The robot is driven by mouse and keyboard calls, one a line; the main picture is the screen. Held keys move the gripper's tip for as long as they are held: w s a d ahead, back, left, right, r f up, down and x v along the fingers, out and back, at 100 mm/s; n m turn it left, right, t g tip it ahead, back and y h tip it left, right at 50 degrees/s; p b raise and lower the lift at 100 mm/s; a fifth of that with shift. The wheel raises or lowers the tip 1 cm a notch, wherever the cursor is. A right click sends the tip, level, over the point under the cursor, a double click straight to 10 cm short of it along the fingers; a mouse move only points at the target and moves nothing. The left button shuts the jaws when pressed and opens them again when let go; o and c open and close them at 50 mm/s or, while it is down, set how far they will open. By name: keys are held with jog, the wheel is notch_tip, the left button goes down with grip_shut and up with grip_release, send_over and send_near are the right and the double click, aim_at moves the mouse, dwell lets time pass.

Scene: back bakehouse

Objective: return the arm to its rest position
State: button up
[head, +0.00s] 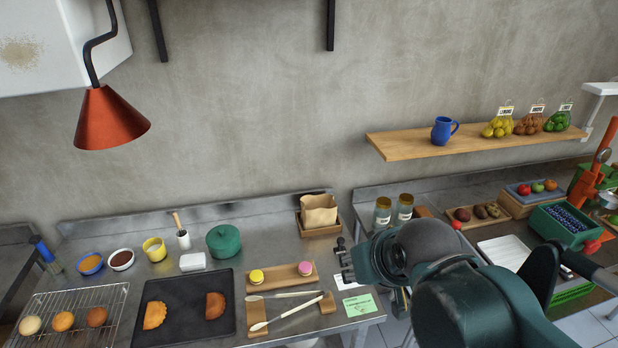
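A white card and a green card (360,305) lie just below the gripper.
Tongs (285,313), a black tray (180,335) with two pastries, and a green pot (223,241) stand on the left bench. Jars (382,214), fruit boards and a green berry crate (548,226) crowd the right bench. A wall shelf (430,150) and red lamp (108,118) hang above.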

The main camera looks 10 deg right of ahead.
notch_tip(320, 180, down, 6)
jog(key=b, duration=0.6)
jog(key=shift+f, duration=0.2)
dwell(0.8)
